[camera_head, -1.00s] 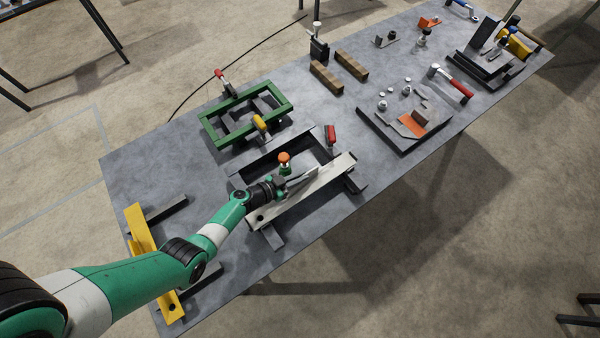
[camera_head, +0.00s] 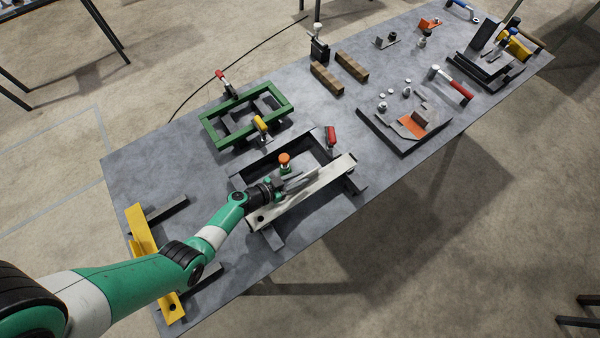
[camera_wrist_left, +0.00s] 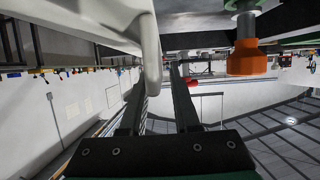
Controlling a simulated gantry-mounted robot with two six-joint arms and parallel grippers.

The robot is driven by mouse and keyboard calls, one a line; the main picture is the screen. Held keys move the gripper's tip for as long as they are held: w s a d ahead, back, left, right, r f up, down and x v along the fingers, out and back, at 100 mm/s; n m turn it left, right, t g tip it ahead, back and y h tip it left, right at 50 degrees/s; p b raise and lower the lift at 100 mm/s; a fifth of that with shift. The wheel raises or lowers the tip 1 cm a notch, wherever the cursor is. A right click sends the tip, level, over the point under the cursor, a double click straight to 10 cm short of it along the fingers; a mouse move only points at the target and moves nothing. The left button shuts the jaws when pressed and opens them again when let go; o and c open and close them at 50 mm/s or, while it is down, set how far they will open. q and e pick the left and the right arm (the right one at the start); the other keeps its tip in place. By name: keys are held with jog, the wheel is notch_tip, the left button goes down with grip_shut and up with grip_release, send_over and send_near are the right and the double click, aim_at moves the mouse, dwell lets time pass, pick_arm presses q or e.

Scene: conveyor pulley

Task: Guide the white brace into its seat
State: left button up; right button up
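The white brace (camera_head: 312,190) is a long pale bar lying diagonally across the near side of a dark frame (camera_head: 271,236) in the head view. A dark hole or bolt shows near each end. My left gripper (camera_head: 309,177) is just above and behind the brace's middle. In the left wrist view, its two dark fingers (camera_wrist_left: 160,88) are apart, with background visible between them. A pale, rounded bar (camera_wrist_left: 151,50) hangs near the fingers, and I cannot tell whether they touch it. Whether the brace is fully seated is unclear. My right gripper is not visible.
An orange-capped clamp (camera_head: 284,158) stands close behind my left gripper, and a red-handled clamp (camera_head: 330,138) stands behind the frame. A green frame (camera_head: 214,132) is farther back. A yellow bar (camera_head: 140,228) lies at left.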

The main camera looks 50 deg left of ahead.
pick_arm(q)
jog(key=shift+p+v, duration=0.5)
jog(key=shift+v, duration=0.85)
jog(key=o, duration=0.6)
jog(key=shift+c, duration=0.2)
jog(key=shift+f, duration=0.15)
jog(key=o, duration=0.6)
jog(key=shift+c, duration=0.2)
